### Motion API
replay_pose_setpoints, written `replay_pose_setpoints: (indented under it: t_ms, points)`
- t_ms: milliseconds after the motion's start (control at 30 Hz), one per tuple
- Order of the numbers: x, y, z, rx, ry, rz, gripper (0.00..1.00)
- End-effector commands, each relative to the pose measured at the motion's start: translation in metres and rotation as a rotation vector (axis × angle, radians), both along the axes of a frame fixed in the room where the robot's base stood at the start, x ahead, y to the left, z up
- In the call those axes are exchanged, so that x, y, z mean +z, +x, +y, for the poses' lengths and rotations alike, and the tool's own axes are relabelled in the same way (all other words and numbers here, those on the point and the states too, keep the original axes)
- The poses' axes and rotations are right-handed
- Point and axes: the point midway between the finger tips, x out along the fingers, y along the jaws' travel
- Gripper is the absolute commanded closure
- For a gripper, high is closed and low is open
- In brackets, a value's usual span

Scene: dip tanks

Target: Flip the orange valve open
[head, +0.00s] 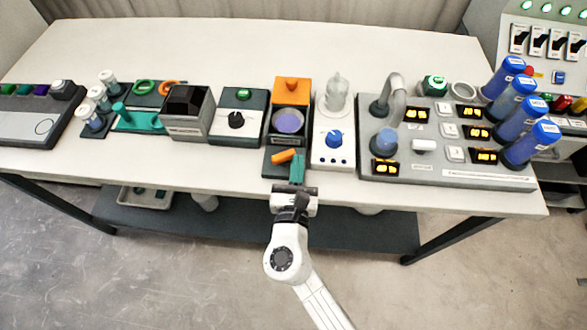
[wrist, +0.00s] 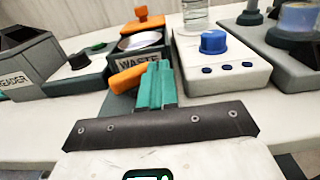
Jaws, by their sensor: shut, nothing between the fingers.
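The orange valve handle (head: 281,156) is a short bar on a dark base in front of the waste unit. It lies tilted, its right end higher in the picture. In the wrist view the orange handle (wrist: 126,78) shows just left of my fingers, partly hidden behind them. My gripper (head: 297,170) has teal fingers, closed together and empty, pointing at the valve base. In the wrist view my gripper (wrist: 155,82) is right beside the handle's right end; I cannot tell whether they touch.
The waste unit (wrist: 138,57) has a round basin and an orange block (head: 291,90) behind it. A white box with a blue knob (head: 334,139) stands close on the right. A unit with a black knob (head: 236,120) stands left. The table's front edge (head: 230,192) runs below my gripper.

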Motion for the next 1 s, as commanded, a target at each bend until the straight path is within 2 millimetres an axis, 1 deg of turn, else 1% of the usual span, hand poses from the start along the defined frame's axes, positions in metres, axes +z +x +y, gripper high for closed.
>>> replay_pose_setpoints:
  t_ms: [200,500,1000]
  points:
    - [-0.001,0.008,-0.006,-0.002,0.000,-0.002,1.00]
    - [-0.001,0.017,-0.009,0.000,0.001,-0.001,1.00]
    - [0.000,0.018,-0.009,0.001,0.000,-0.001,1.00]
